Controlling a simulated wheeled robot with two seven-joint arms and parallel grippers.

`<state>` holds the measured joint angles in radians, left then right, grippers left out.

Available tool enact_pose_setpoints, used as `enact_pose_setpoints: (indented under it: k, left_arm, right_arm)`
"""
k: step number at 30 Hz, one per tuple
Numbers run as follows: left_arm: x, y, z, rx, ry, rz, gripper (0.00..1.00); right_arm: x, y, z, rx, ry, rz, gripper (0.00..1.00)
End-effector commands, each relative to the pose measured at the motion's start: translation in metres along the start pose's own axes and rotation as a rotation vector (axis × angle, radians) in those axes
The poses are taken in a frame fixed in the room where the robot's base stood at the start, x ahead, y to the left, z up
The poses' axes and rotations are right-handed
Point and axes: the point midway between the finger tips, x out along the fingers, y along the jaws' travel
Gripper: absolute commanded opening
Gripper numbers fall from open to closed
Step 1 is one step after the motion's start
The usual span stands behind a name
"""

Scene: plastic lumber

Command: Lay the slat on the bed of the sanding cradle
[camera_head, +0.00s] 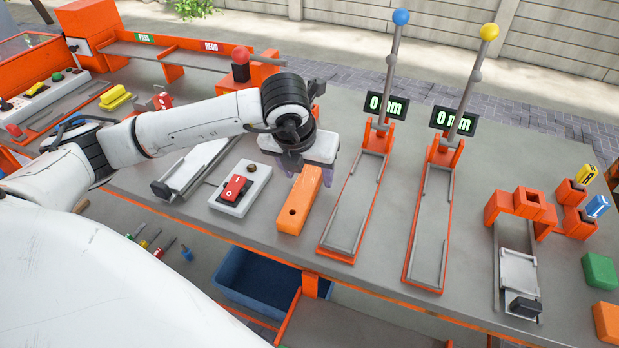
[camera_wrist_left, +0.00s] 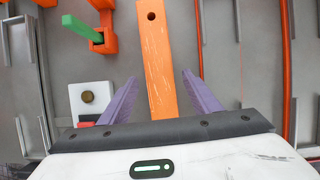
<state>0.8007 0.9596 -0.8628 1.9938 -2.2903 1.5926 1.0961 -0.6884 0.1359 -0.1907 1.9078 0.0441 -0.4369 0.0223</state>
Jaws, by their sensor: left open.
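The orange slat (camera_head: 297,208), with a dark hole near one end, lies on the grey bench. In the left wrist view the slat (camera_wrist_left: 155,45) runs up between the purple fingers and shows scratches. My left gripper (camera_head: 307,172) is open over the slat's far part, one finger on each side. I see no clear contact, and the gripper hides the slat's far end in the head view. Which fixture is the sanding cradle I cannot tell for sure; a long grey bed with a black knob (camera_head: 161,189) lies left of the slat, partly behind my arm.
A white switch box (camera_head: 240,190) stands just left of the slat. Two orange-edged gauge trays (camera_head: 352,215) (camera_head: 428,240) with tall levers lie to the right. Farther right is an orange fixture with a grey slide (camera_head: 518,270). A blue bin (camera_head: 258,280) sits below the front edge.

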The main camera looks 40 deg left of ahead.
Motion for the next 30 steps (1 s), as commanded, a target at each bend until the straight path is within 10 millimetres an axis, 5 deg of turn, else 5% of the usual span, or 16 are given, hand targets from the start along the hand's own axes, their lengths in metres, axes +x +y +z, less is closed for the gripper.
enact_pose_setpoints:
  k: [8, 18, 26, 30]
  left_arm:
    - [0.004, 0.0, 0.0, 0.0, 0.0, 0.0, 0.57]
    - [0.003, 0.0, 0.001, -0.001, -0.003, -0.001, 0.03]
    - [-0.001, 0.0, 0.003, -0.001, -0.005, -0.002, 0.03]
    - [-0.018, -0.001, 0.011, -0.002, -0.009, -0.004, 0.03]
  right_arm:
    - [0.001, 0.001, -0.005, -0.001, 0.01, 0.001, 0.31]
    - [0.001, 0.0, -0.005, -0.001, 0.009, 0.0, 0.31]
    - [0.001, 0.0, -0.003, 0.0, 0.006, 0.0, 0.31]
    - [0.002, 0.0, -0.001, 0.0, 0.005, 0.0, 0.31]
